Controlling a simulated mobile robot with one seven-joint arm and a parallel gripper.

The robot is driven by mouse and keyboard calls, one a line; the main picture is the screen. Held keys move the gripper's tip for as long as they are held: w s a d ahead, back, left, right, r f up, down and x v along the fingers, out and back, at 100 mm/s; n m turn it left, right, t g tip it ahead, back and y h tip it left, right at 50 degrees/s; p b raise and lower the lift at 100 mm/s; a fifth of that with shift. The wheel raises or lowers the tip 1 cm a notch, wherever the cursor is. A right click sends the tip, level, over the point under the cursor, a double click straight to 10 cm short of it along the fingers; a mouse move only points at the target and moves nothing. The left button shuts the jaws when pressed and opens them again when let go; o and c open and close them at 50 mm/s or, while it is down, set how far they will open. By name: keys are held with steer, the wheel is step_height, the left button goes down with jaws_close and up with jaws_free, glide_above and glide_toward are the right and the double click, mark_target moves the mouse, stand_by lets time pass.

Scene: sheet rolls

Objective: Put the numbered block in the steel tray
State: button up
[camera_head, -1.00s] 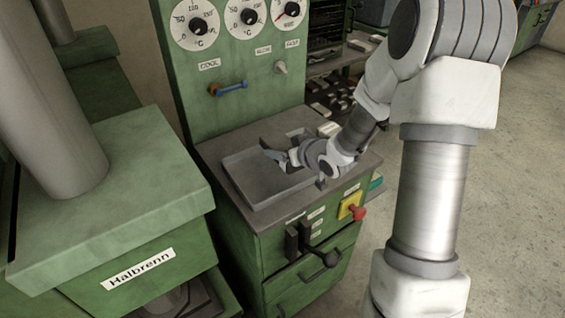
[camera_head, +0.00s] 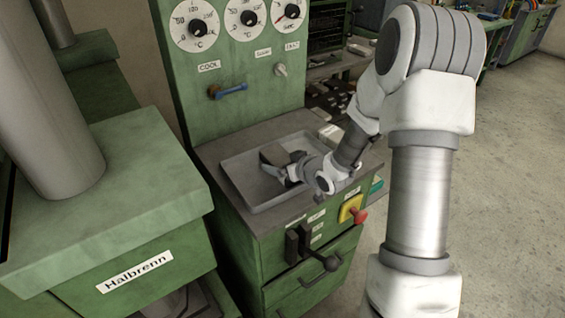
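The steel tray (camera_head: 236,184) is a shallow grey rectangle with a low rim, on the top of a green control cabinet. My gripper (camera_head: 272,164) is over the tray's inside, reaching in from the right and pointing left. A dark broad piece shows at its tip above a lighter, narrow finger. I cannot tell whether the dark piece is a finger or something held. No number is readable on any block here. A small whitish piece (camera_head: 330,131) sits behind the tray on the cabinet top; I cannot tell what it is. My wrist hides the tray's right part.
The green panel (camera_head: 243,92) with dials and a blue-handled lever (camera_head: 229,90) rises behind the tray. A red knob (camera_head: 360,216) and a black lever (camera_head: 330,262) stick out in front. A green housing labelled Halbrenn (camera_head: 135,270) stands left. Open floor lies right.

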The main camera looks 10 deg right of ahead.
steer(key=shift+r+p, duration=0.3)
steer(key=p+v, duration=0.1)
steer(key=v, duration=1.1)
steer(key=shift+f+p, duration=0.2)
steer(key=shift+p, duration=0.2)
